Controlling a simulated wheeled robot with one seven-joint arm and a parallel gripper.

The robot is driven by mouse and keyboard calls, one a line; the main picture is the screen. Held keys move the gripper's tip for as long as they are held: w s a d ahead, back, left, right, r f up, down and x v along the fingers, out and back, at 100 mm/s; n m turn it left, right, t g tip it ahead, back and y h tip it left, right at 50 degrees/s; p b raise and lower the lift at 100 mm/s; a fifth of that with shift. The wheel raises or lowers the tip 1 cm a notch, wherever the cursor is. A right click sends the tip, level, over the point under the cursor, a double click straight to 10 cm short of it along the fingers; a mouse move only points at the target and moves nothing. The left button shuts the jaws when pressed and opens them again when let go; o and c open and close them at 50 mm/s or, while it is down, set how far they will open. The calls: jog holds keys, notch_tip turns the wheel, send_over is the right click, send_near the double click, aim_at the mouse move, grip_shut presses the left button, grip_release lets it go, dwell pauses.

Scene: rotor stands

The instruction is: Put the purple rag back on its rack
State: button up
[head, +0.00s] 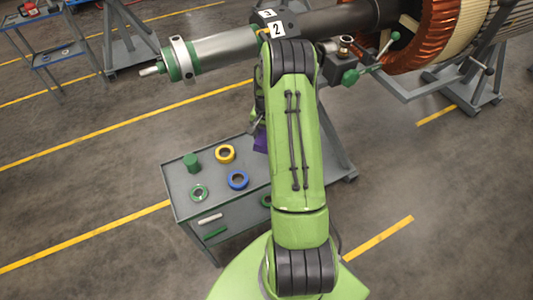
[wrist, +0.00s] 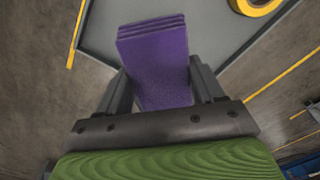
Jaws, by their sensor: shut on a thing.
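The purple rag (wrist: 155,62) is a folded, layered block in the middle of the wrist view. My gripper (wrist: 160,80) has one dark finger on each side of it and is shut on it. The rag's far end sticks out beyond the fingertips, over the grey top of a workbench. In the head view, only a small purple part of the rag (head: 261,141) shows left of my green arm, near the bench's back edge. My arm hides most of the gripper there. I cannot make out a rack for the rag in either view.
A large rotor shaft (head: 225,50) on stands crosses behind. A blue-grey cart (head: 50,57) stands at the upper left.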

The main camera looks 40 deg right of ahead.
notch_tip(320, 180, down, 7)
jog(key=shift+w+f+b, duration=0.1)
jog(key=shift+b, duration=0.25)
jog(key=shift+f, duration=0.2)
jog(key=o, duration=0.9)
jog(key=shift+o, duration=0.2)
